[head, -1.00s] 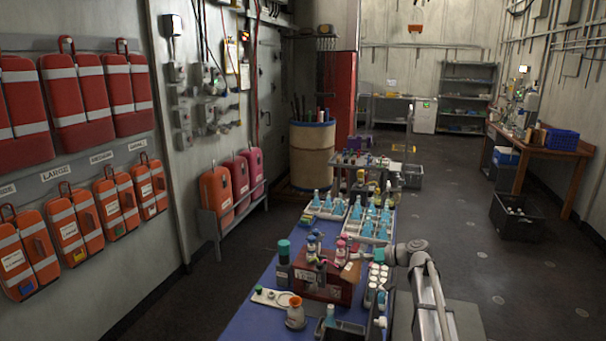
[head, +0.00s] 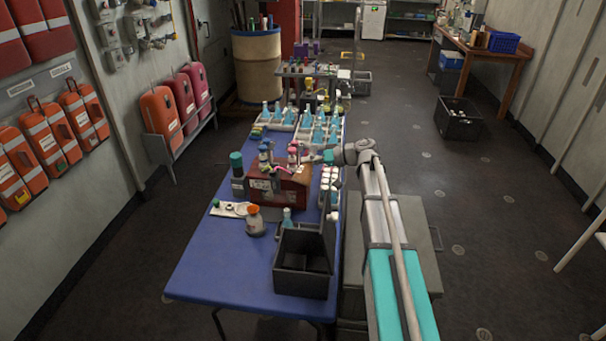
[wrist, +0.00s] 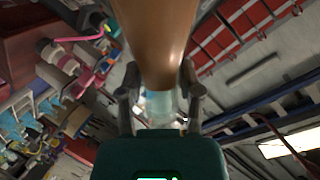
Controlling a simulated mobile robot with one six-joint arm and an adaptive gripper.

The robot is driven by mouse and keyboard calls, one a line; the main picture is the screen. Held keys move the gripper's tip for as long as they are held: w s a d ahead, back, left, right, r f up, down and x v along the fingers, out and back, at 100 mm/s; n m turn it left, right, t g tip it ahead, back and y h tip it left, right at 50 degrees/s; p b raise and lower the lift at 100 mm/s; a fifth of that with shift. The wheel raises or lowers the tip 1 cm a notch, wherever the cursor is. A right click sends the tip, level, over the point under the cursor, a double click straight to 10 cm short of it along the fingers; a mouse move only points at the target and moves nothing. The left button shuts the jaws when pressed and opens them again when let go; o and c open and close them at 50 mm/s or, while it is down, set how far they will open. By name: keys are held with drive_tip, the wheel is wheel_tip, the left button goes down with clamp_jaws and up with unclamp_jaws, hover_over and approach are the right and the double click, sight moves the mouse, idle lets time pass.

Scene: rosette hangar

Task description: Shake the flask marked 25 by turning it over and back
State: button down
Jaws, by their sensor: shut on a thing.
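In the wrist view, a flask (wrist: 155,40) with an orange-brown body and a pale bluish neck is held between the two fingers of my gripper (wrist: 159,92). The fingers are on either side of its neck, and its wide body extends away from the gripper. No number is readable on it, so I cannot confirm the 25. In the head view, my gripper (head: 322,157) is at the right edge of the table, near the red-brown rack; the held flask cannot be made out there.
The table's front left is clear. A dark crate (head: 458,125) stands on the floor at right.

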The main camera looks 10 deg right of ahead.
drive_tip(key=m+y+b, duration=0.2)
drive_tip(key=m+b, duration=0.1)
drive_tip(key=shift+f+m+g, duration=0.2)
drive_tip(key=shift+m+g, duration=0.1)
drive_tip(key=shift+r+m+y+b, duration=0.2)
drive_tip(key=shift+m+y+b, duration=0.3)
drive_tip(key=shift+m, duration=0.1)
drive_tip(key=shift+f, duration=0.1)
drive_tip(key=shift+f+m+y+b, duration=0.1)
drive_tip(key=shift+m+y+b, duration=0.3)
drive_tip(key=shift+m+b, duration=0.3)
drive_tip(key=m+b, duration=0.1)
drive_tip(key=m, duration=0.1)
drive_tip(key=m+y+b, duration=0.1)
drive_tip(key=m+b, duration=0.1)
drive_tip(key=shift+t+y, duration=0.3)
drive_tip(key=shift+t, duration=0.1)
drive_tip(key=shift+r+m+t+y, duration=0.2)
drive_tip(key=shift+m+t+y, duration=0.1)
drive_tip(key=shift+m, duration=0.4)
